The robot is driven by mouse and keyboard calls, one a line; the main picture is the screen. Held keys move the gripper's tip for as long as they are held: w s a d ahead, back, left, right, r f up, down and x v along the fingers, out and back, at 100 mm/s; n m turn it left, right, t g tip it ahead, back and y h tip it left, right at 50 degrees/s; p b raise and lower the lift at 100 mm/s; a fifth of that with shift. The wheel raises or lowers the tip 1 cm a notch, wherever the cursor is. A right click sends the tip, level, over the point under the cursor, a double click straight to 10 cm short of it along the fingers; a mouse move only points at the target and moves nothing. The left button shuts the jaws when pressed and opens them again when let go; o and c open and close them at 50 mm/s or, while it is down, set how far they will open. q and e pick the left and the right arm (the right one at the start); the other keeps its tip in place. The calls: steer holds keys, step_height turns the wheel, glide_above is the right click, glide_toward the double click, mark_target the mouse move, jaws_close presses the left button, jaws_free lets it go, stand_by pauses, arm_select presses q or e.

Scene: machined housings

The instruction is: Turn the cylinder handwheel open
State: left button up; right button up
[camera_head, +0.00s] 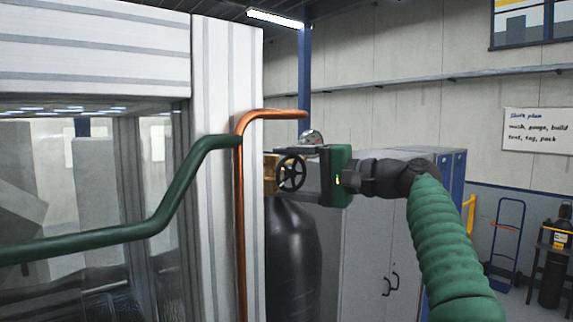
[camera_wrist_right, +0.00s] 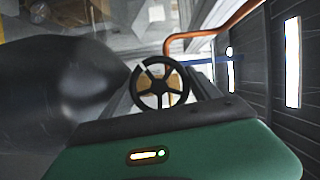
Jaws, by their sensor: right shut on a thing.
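The black spoked handwheel (camera_head: 291,173) sits on a brass valve (camera_head: 270,175) at the top of a dark gas cylinder (camera_head: 292,255) in the head view. My right gripper (camera_head: 300,172) reaches in from the right and is shut on the handwheel, with its green body to the wheel's right. In the right wrist view the handwheel (camera_wrist_right: 159,85) stands between the two fingers, with brass showing behind its spokes. The dark cylinder (camera_wrist_right: 65,80) fills the left of that view. My left gripper is not in view.
A copper pipe (camera_head: 241,200) runs up beside the cylinder and bends right above the valve. A white-framed glazed enclosure with a green rail (camera_head: 170,205) stands at the left. Grey lockers (camera_head: 375,235) stand behind my right arm. A blue hand truck (camera_head: 507,240) is farther right.

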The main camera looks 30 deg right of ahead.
steer(key=n, duration=0.1)
steer(key=n+p, duration=0.1)
steer(key=shift+a+f+n+g+h, duration=0.15)
steer(key=shift+n+g+h, duration=0.15)
steer(key=shift+g+h, duration=0.1)
steer(key=shift+s+a+n+g+h+p, duration=0.1)
steer(key=shift+n+g+h+p, duration=0.35)
steer(key=shift+n+p, duration=0.45)
steer(key=shift+f+n+h, duration=0.15)
steer(key=shift+n+h, duration=0.5)
steer(key=shift+n, duration=0.45)
steer(key=shift+n+h+p, duration=0.45)
steer(key=shift+n+h, duration=0.25)
steer(key=shift+n, duration=0.3)
steer(key=o, duration=1.2)
steer(key=shift+s+d, duration=0.1)
steer(key=shift+d, duration=0.1)
steer(key=shift+o, duration=0.7)
steer(key=shift+s, duration=0.1)
steer(key=shift+s+d, duration=0.15)
